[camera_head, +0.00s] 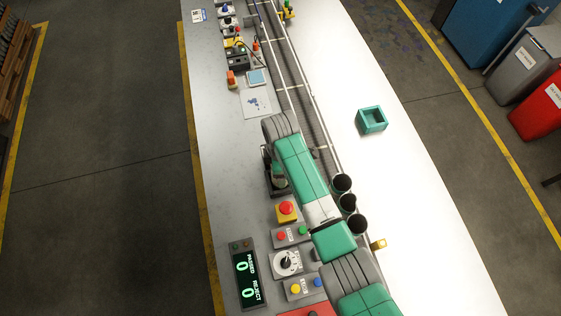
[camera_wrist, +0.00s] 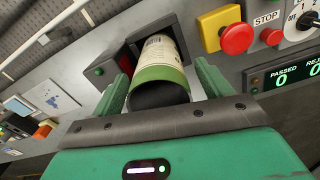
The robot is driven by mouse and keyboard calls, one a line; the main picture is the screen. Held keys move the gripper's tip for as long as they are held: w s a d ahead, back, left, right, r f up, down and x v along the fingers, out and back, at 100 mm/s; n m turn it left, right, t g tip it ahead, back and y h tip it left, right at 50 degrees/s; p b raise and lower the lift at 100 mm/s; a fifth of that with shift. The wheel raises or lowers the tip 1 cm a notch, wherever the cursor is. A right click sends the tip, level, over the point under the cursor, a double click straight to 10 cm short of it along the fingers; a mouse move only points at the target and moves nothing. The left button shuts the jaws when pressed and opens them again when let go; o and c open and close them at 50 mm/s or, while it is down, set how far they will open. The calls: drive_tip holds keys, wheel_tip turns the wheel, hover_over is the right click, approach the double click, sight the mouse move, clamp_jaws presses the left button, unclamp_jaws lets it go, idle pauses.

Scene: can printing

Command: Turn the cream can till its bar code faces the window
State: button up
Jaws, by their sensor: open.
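The cream can (camera_wrist: 160,52) has a cream label with small print and a green band at its near, dark end. In the wrist view it sits against a dark square-framed housing (camera_wrist: 135,48). I cannot make out a bar code on the side that shows, nor clearly tell the window. My gripper (camera_wrist: 164,70) is open, with one green finger on each side of the can. Whether the fingers touch it is unclear. In the head view, my arm covers most of the housing (camera_head: 276,187), and the can is not clear there.
A red stop button (camera_wrist: 236,38) on a yellow base is close right of the can. A passed/reject display (camera_head: 244,276) reads 0 and 0. Black cylinders (camera_head: 342,183) stand beside the conveyor (camera_head: 307,110). A green open box (camera_head: 372,119) stands on the white surface, which is otherwise largely clear.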

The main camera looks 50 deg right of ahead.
drive_tip(key=c, duration=1)
drive_tip(key=n+p, duration=0.3)
drive_tip(key=n, duration=1.1)
drive_tip(key=shift+c, duration=0.2)
drive_tip(key=o, duration=1)
drive_tip(key=shift+o, duration=0.2)
drive_tip(key=shift+r, duration=3.95)
